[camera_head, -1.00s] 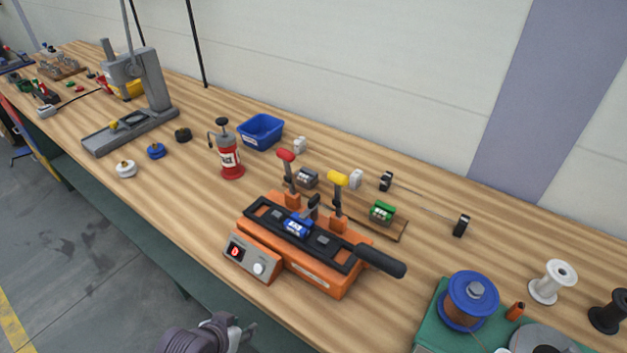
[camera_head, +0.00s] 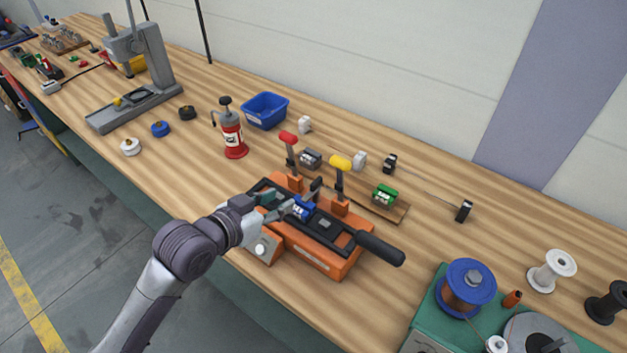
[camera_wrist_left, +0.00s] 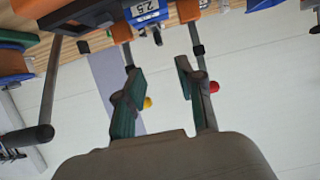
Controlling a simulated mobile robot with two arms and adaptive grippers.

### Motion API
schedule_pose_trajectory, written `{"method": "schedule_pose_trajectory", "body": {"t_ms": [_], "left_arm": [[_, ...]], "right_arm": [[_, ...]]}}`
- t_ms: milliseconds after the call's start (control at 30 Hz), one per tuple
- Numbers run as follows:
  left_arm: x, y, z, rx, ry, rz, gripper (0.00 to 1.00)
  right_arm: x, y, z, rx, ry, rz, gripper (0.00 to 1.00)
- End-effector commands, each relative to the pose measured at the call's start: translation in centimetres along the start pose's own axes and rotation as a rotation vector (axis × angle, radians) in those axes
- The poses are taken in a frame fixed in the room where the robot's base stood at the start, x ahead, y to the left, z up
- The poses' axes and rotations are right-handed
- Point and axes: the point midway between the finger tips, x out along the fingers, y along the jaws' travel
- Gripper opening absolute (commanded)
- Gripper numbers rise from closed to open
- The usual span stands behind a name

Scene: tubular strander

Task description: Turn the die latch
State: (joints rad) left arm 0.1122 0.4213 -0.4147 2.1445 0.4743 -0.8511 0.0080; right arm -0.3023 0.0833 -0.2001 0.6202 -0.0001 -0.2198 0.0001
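The blue die (camera_head: 303,209) with a white label sits in the middle of the orange machine (camera_head: 320,262). It also shows at the top of the left wrist view (camera_wrist_left: 146,11), its label reading 2.5. A small black upright lever (camera_head: 316,186) stands just behind the die; I cannot tell whether it is the latch. My left gripper (camera_head: 283,206) is at the left side of the die. In the left wrist view its two fingers (camera_wrist_left: 159,70) are apart with nothing between them, and the die is beyond the tips. My right gripper is not in view.
A red-handled lever (camera_head: 289,138) and a yellow-handled lever (camera_head: 340,162) rise behind the die. A long black handle (camera_head: 379,247) sticks out to the right. A green die block (camera_head: 385,194) lies on a wooden rack behind. Bare table lies left of the machine.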

Motion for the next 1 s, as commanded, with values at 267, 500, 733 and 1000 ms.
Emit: {"method": "schedule_pose_trajectory", "body": {"t_ms": [267, 500, 733, 1000], "left_arm": [[3.9, 0.1, -0.4, -0.003, 0.004, 0.004, 0.38], [9.1, 0.1, -0.3, -0.001, 0.001, 0.003, 0.38], [12.5, 0.1, -0.2, -0.001, 0.002, 0.003, 0.38], [13.7, 0.1, -0.1, 0.001, 0.002, 0.003, 0.38]], "right_arm": [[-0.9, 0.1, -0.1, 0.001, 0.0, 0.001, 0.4], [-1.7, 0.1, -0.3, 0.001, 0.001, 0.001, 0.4], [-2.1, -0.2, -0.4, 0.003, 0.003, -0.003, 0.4], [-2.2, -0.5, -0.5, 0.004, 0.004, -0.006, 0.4]]}}
